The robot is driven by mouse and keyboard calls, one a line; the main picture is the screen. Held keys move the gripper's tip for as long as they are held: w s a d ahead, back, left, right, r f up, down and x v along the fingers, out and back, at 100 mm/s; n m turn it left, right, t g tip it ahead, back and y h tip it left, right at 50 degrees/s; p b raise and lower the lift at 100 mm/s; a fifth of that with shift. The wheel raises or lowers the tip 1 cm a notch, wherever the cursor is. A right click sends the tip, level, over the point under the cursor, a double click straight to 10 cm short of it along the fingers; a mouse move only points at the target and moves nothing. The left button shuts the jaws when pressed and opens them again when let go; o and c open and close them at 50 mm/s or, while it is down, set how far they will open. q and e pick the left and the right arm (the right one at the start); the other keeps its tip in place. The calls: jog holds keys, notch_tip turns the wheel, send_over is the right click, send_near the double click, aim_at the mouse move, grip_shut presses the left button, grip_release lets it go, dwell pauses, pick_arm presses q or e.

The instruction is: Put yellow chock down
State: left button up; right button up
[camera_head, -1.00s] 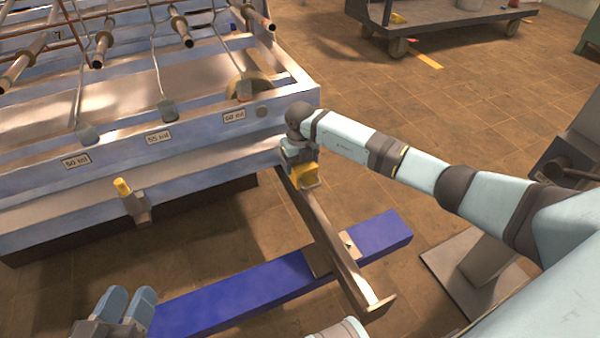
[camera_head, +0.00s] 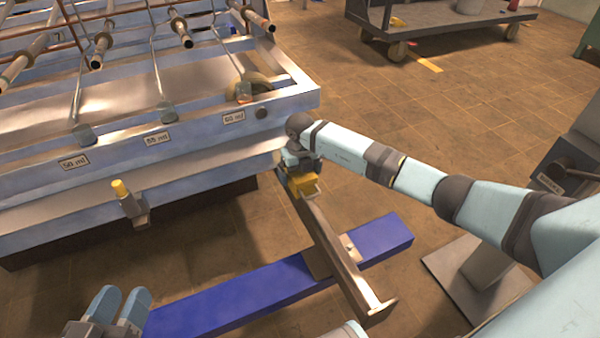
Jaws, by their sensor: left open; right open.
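The yellow chock (camera_head: 302,184) sits at the far end of the long brown metal bar, close to the corner of the blue-grey frame. My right gripper (camera_head: 299,171) is right above the chock, pointing down, with its jaws open; the arm partly hides the contact, so I cannot tell whether the fingers touch it. My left gripper (camera_head: 118,303) is at the bottom left, open and empty, with its two light-blue fingers side by side and apart from the chock.
The brown bar (camera_head: 326,238) lies across a blue beam (camera_head: 240,300) near the floor. The large frame (camera_head: 200,150) with volume labels fills the upper left and carries a yellow-tipped fitting (camera_head: 121,189). A wheeled cart (camera_head: 450,22) stands at the back. Floor between is clear.

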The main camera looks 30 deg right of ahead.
aim_at(300, 172)
pick_arm(q)
jog(key=shift+n+t, duration=0.5)
jog(key=shift+t, duration=0.4)
jog(key=r+p, duration=0.2)
jog(key=r, duration=0.1)
jog(key=r+p, duration=0.1)
jog(key=p, duration=0.1)
jog(key=shift+s+r, duration=0.25)
jog(key=shift+r, duration=0.15)
pick_arm(e)
notch_tip(300, 172, up, 12)
jog(key=shift+f, duration=0.15)
